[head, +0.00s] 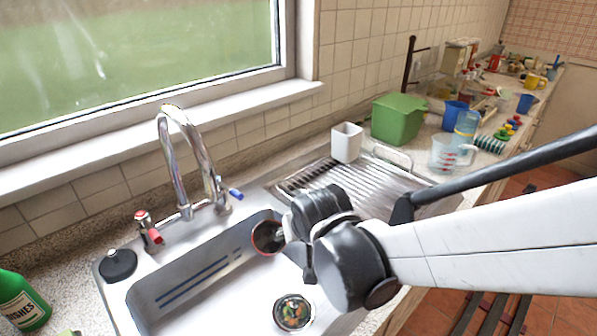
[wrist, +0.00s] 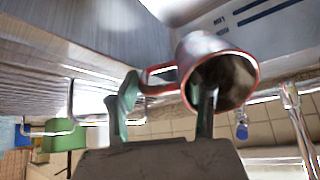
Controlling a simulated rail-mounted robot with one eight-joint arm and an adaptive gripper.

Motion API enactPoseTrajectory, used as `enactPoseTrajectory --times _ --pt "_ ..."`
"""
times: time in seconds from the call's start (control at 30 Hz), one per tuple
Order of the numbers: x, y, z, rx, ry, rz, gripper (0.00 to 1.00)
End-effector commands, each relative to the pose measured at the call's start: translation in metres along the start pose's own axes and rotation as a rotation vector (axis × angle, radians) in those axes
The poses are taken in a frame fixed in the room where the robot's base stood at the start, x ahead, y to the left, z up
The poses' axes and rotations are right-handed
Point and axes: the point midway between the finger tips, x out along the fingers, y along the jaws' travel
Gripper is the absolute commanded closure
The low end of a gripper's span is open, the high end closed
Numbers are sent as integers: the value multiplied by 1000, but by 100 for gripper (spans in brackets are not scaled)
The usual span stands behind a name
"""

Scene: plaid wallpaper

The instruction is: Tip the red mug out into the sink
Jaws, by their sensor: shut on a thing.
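The red mug (head: 267,238) is held over the sink (head: 215,278) at its back right, tilted on its side. Its dark mouth and red rim show in the head view. In the wrist view the mug (wrist: 222,72) has a grey outside, a red rim and a red handle, with its mouth turned towards the camera. My gripper (head: 289,232) is shut on the mug; in the wrist view the gripper (wrist: 166,98) has one finger by the handle and one at the mouth. I cannot tell whether anything is left inside. The sink's drain (head: 293,312) holds bits of something coloured.
The chrome tap (head: 172,150) stands behind the sink, left of the mug. A white cup (head: 347,142) stands by the ribbed drainboard (head: 350,185). A green bin (head: 398,118) and many items fill the counter at right. A green bottle (head: 22,300) is at front left.

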Motion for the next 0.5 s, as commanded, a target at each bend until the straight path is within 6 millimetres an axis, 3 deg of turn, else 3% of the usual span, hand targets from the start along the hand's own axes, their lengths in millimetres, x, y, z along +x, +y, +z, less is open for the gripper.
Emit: enactPoseTrajectory --times 0.23,0.5 --pt "-12 -1 -31 -1 -148 4 100" --pt "6 -2 -38 -4 -334 7 100"
